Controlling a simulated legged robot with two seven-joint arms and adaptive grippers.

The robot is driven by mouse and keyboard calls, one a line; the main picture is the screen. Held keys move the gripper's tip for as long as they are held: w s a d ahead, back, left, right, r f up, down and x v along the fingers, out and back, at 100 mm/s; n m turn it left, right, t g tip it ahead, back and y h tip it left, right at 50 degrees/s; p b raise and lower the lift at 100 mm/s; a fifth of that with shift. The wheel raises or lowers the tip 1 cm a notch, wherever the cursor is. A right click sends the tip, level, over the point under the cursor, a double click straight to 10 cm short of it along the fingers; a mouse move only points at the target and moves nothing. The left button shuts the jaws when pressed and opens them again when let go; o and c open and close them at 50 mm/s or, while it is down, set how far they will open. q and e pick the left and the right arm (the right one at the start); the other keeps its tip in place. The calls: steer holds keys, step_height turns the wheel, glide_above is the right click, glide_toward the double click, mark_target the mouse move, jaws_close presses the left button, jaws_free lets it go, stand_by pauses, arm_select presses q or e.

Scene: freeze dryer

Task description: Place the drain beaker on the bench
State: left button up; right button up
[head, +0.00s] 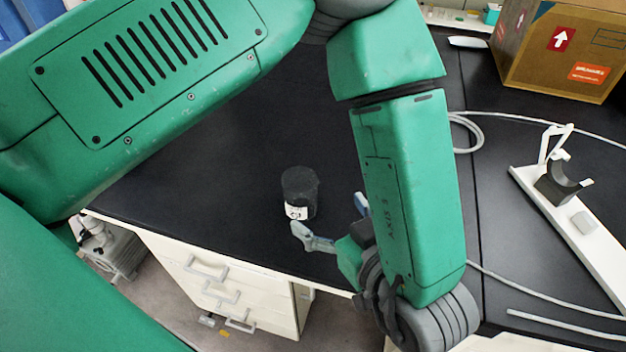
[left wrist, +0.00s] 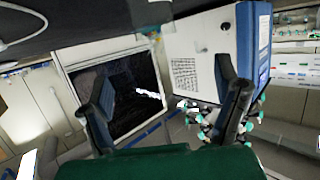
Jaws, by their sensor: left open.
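The drain beaker (head: 299,186), a dark cylinder with a white label low on its side, stands upright on the black bench (head: 240,190), near its front edge. My left gripper (head: 328,214) is open just to the right of and in front of the beaker. One finger lies close to the beaker's base; whether it touches is unclear. The other finger is partly hidden behind my green arm. In the left wrist view both fingers of the left gripper (left wrist: 163,72) stand wide apart with nothing held between them, and I cannot make out the beaker there. My right gripper is not in view.
A cardboard box (head: 555,52) stands at the back right. A white stand with a dark cradle (head: 562,185) and pale hoses (head: 545,318) lie on the right. White drawers (head: 215,280) are below the front edge. The left wrist view shows a white and blue machine with green-tipped valves (left wrist: 215,118).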

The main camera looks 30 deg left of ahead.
arm_select(q)
glide_toward(294, 173)
steer(key=shift+a, duration=0.8)
steer(key=x, duration=0.5)
steer(key=shift+w+f+b, duration=0.3)
steer(key=shift+w+b, duration=0.05)
steer(key=shift+w, duration=0.1)
steer(key=c, duration=1.7)
steer(key=shift+c, duration=0.2)
step_height(294, 173, up, 10)
steer(key=p, duration=0.1)
steer(key=w+d+f+m+t+h, duration=0.3)
steer(key=f+m+t+h, duration=0.4)
steer(key=m+h, duration=0.4)
steer(key=shift+w+f+m+h+b, duration=0.3)
steer(key=shift+w+h+b, duration=0.15)
steer(key=shift+w+h, duration=0.3)
